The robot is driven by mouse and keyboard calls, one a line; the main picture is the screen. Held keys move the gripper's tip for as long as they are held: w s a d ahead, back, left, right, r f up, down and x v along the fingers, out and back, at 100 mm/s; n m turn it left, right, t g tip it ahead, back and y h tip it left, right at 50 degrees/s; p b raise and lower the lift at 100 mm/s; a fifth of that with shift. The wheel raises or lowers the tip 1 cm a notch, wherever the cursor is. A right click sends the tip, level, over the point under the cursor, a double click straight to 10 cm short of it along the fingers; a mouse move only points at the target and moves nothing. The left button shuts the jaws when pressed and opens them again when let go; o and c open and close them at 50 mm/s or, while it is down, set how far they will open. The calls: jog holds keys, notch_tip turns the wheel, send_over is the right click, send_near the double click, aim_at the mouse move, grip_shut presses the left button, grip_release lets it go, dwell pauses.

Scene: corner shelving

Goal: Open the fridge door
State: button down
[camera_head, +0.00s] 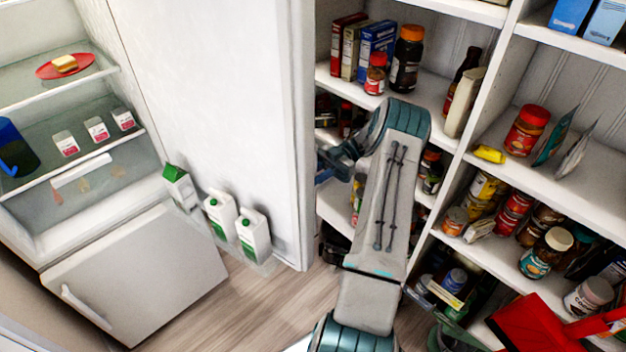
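The fridge (60,105) stands at the left with its shelves in plain sight. Its upper door (215,95) is swung wide open to the right, its inner side facing me. A carton and two milk jugs stand in the rack low on this door. My gripper (324,168) is just right of the door's free edge, on its outer side. The fingertips are small and partly hidden, so I cannot tell whether they are open or touch the door. The door's handle is not visible. The lower fridge compartment (140,275) has a closed front with a white handle.
Pantry shelves (475,160) full of jars, cans and boxes stand close behind and right of my arm. A red dustpan-like object (530,325) is at the bottom right. Bare wooden floor (265,305) shows between the fridge and my arm.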

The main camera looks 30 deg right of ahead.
jog(key=shift+w+d, duration=0.25)
jog(key=shift+d, duration=0.1)
jog(key=c, duration=1.3)
grip_release()
jog(key=shift+c, duration=0.2)
